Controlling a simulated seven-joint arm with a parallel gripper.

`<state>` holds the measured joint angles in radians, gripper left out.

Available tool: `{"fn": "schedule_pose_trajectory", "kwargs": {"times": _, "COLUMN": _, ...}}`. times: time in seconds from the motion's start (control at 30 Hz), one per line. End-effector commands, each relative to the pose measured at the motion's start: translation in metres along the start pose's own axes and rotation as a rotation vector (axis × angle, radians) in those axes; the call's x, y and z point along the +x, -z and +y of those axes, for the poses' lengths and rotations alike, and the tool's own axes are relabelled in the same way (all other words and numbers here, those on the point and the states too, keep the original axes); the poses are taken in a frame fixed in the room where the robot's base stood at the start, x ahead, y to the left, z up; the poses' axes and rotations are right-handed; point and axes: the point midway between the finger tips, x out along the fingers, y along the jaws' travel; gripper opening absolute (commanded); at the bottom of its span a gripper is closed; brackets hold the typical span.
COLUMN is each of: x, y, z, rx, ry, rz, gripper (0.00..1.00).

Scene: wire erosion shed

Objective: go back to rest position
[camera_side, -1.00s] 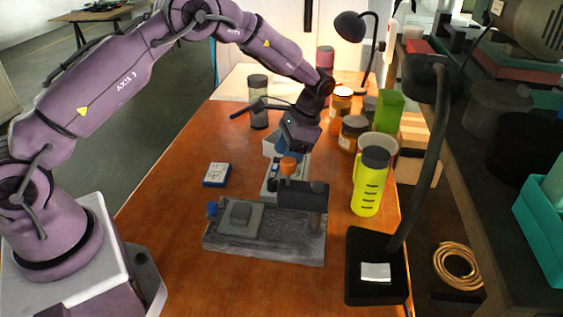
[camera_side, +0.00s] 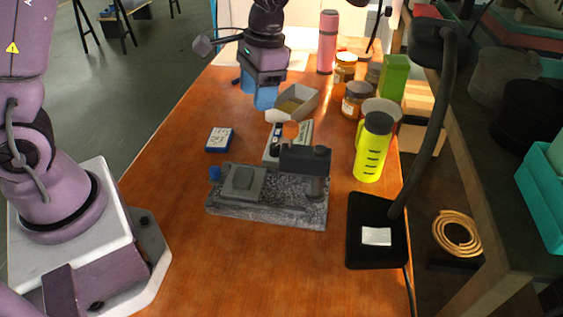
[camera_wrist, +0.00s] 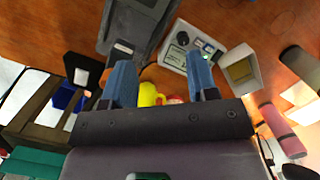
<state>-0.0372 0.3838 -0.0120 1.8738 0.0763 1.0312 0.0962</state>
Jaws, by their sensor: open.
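My gripper (camera_side: 264,97) hangs above the far part of the wooden table in the side view, with its blue fingers pointing down. Its fingers stand apart in the wrist view (camera_wrist: 162,82), with nothing held between them. A small open box (camera_side: 306,104) sits to the right of and below the gripper in the side view; it also shows in the wrist view (camera_wrist: 253,82). The gripper appears clear of the box.
A yellow-green bottle (camera_side: 368,163), jars (camera_side: 357,101), a pink flask (camera_side: 327,45) and a black lamp (camera_side: 375,258) line the right side.

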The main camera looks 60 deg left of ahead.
Motion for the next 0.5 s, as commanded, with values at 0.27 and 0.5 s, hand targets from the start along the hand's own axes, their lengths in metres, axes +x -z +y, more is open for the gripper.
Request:
{"fn": "schedule_pose_trajectory", "kwargs": {"times": 0.27, "x": -0.059, "y": -0.083, "z": 0.017, "rx": -0.090, "ry": -0.013, "rz": 0.231, "gripper": 0.54}}
{"fn": "schedule_pose_trajectory", "kwargs": {"times": 0.5, "x": -0.080, "y": -0.146, "z": 0.029, "rx": -0.129, "ry": -0.026, "rz": 0.437, "gripper": 0.54}}
